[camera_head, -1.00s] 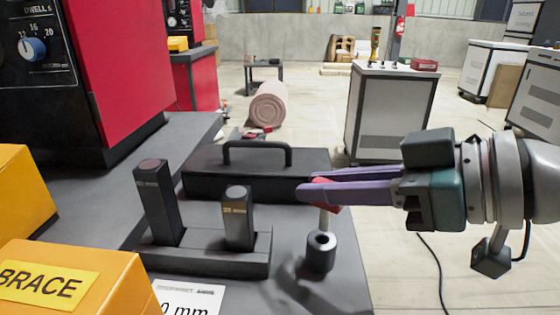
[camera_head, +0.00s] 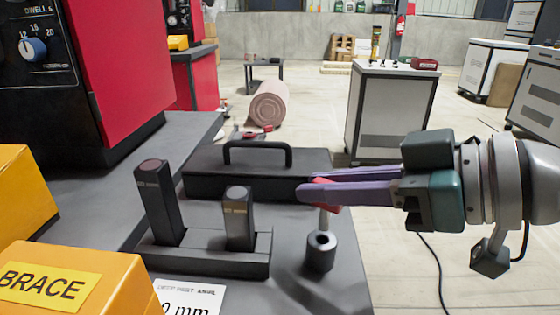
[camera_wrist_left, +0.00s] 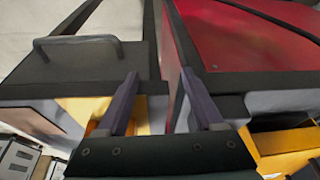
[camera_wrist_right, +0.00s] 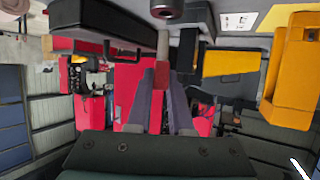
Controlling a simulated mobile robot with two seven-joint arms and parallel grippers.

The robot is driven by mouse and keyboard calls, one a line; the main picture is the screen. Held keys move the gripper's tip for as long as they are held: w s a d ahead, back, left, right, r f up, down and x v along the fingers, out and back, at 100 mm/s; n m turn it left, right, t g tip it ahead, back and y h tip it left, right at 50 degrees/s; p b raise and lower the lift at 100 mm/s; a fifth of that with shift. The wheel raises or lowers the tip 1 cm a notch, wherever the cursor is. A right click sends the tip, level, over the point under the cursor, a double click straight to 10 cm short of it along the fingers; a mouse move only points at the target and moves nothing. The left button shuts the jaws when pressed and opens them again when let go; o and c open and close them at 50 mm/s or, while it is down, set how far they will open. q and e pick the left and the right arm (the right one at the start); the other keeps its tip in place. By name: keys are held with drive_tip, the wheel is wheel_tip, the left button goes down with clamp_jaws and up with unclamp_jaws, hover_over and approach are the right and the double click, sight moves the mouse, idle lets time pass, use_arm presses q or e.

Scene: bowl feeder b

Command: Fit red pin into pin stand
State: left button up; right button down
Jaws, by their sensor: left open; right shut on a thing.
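My right gripper (camera_head: 310,186) is shut on the red pin (camera_head: 330,208), with its pale shaft pointing down over the pin stand. The pin stand (camera_head: 320,257) is a dark upright cylinder with a round hole in its top. The shaft's lower end appears at the hole's far edge; I cannot tell whether it has entered. In the right wrist view the red pin (camera_wrist_right: 162,75) is between the fingers, with the pin stand (camera_wrist_right: 167,10) at the top edge. My left gripper (camera_wrist_left: 163,88) is open and empty in the left wrist view; it is outside the head view.
Two dark posts (camera_head: 158,205) stand in a low rack (camera_head: 215,262) left of the stand. A black case with a handle (camera_head: 230,185) lies behind. A yellow BRACE block (camera_head: 100,262) is at front left, and a red machine (camera_head: 125,70) at back left.

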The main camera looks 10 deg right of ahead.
sight(341, 210)
drive_tip(key=shift+f, duration=0.2)
idle(0.6)
drive_tip(key=shift+f, duration=0.2)
idle(0.7)
drive_tip(key=shift+f+b, duration=0.3)
drive_tip(key=shift+f, duration=0.1)
idle(0.7)
idle(0.6)
drive_tip(key=shift+f, duration=0.25)
idle(0.6)
drive_tip(key=shift+f, duration=0.25)
idle(0.7)
drive_tip(key=shift+f+b, duration=0.25)
drive_tip(key=shift+b, duration=0.1)
idle(0.5)
